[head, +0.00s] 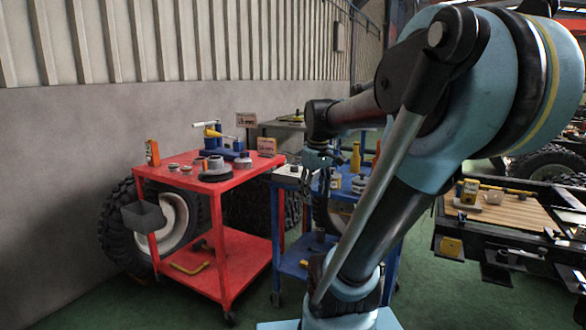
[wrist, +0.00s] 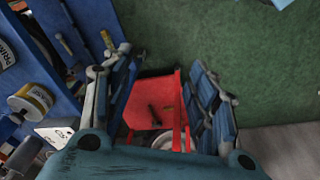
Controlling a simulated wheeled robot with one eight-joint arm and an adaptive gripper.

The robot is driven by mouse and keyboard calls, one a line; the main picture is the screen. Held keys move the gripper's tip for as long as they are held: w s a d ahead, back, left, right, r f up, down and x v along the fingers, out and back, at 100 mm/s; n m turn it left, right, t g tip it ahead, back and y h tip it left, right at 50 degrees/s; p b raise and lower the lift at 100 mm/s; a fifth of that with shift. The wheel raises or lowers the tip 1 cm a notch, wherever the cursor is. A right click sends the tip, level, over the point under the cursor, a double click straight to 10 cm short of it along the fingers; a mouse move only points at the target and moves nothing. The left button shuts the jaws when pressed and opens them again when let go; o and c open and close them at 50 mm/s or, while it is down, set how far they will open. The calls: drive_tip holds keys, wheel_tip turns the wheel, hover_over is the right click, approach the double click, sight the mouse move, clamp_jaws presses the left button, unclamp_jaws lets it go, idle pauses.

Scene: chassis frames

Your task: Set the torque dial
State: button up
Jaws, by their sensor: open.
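My gripper (head: 322,168) hangs over the blue cart in the head view, partly hidden behind my own arm. In the wrist view my gripper (wrist: 160,68) has its two blue-grey fingers spread wide, with nothing between them. A small pale box with a dark top (head: 290,171) sits at the left end of the blue cart (head: 296,254), just left of my gripper. I cannot tell whether it is the torque dial. No dial face or markings are readable in either view.
A red cart (head: 232,238) with tools stands left of the blue cart; it also shows between my fingers in the wrist view (wrist: 143,95). A yellow-labelled tin (wrist: 34,98) is on the left. A wooden-decked chassis (head: 515,211) stands right.

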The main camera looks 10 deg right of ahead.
drive_tip(key=w+r+n, duration=0.4)
drive_tip(key=w+r, duration=0.4)
drive_tip(key=w, duration=0.3)
wheel_tip(320, 180, up, 4)
drive_tip(key=n+g, duration=0.2)
drive_tip(key=n, duration=0.8)
hover_over(294, 169)
drive_tip(key=w, duration=0.2)
drive_tip(key=f, duration=1.7)
drive_tip(key=shift+d, duration=0.25)
drive_tip(key=shift+c, duration=0.6)
drive_tip(key=c, duration=1)
